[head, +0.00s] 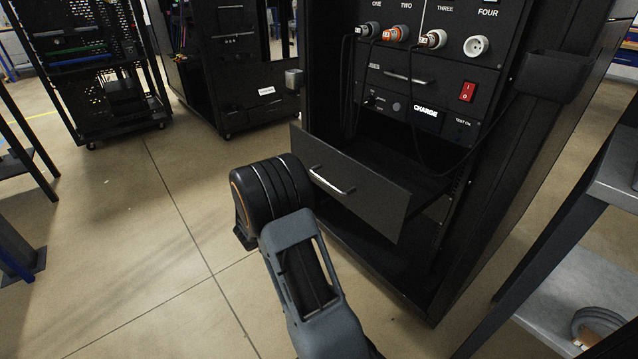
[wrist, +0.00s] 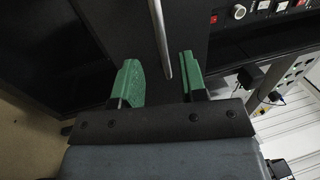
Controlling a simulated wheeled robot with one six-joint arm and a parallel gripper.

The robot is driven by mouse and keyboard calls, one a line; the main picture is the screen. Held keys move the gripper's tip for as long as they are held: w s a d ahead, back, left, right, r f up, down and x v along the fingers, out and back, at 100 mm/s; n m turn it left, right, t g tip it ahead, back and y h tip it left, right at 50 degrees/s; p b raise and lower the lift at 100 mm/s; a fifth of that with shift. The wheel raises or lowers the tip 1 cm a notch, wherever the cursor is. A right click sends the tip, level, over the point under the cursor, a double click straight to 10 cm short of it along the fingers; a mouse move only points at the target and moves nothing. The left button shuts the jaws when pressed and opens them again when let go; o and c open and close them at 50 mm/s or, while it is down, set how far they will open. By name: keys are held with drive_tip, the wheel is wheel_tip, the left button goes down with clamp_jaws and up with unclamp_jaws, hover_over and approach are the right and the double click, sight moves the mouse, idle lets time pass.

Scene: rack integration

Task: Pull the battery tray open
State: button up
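The battery tray (head: 360,185) is a black drawer low in the rack, and it stands out from the rack front with its open inside showing. Its silver bar handle (head: 331,180) is on the front face. In the wrist view, the handle (wrist: 161,40) runs up the picture between the two green fingers of my gripper (wrist: 158,66). The fingers are apart, with a gap on each side of the bar, so my gripper is open and holds nothing. In the head view, my wrist is just left of the tray front and the fingers are hidden.
Above the tray are a panel with a red switch (head: 467,91), a CHARGE label and plugged cables (head: 396,33). A black cable hangs down by the tray. A grey shelf unit (head: 575,270) stands at the right.

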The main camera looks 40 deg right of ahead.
drive_tip(key=v, duration=0.6)
drive_tip(key=shift+p, duration=0.4)
drive_tip(key=w+a+r+n+t+y+p, duration=0.2)
drive_tip(key=w+r+n+t+y+p, duration=0.15)
drive_tip(key=r+n+t+p, duration=0.35)
drive_tip(key=w+a+r+n+t+y+p, duration=0.25)
drive_tip(key=w+r+t+p, duration=0.2)
drive_tip(key=r, duration=0.35)
drive_tip(key=a+r+n+t+y+p, duration=0.3)
drive_tip(key=a+r+n+y+p, duration=0.7)
drive_tip(key=r, duration=0.3)
drive_tip(key=s+a+r+n+g+y+p, duration=0.4)
drive_tip(key=s+a+r+n+y+p, duration=0.15)
drive_tip(key=s+r+n+p, duration=0.45)
drive_tip(key=s+r+n+g+h+p, duration=0.1)
drive_tip(key=s+r+n+g+p, duration=0.1)
drive_tip(key=s+n+g+p, duration=0.2)
drive_tip(key=s+n+g, duration=0.1)
drive_tip(key=s+n, duration=0.2)
drive_tip(key=s, duration=0.5)
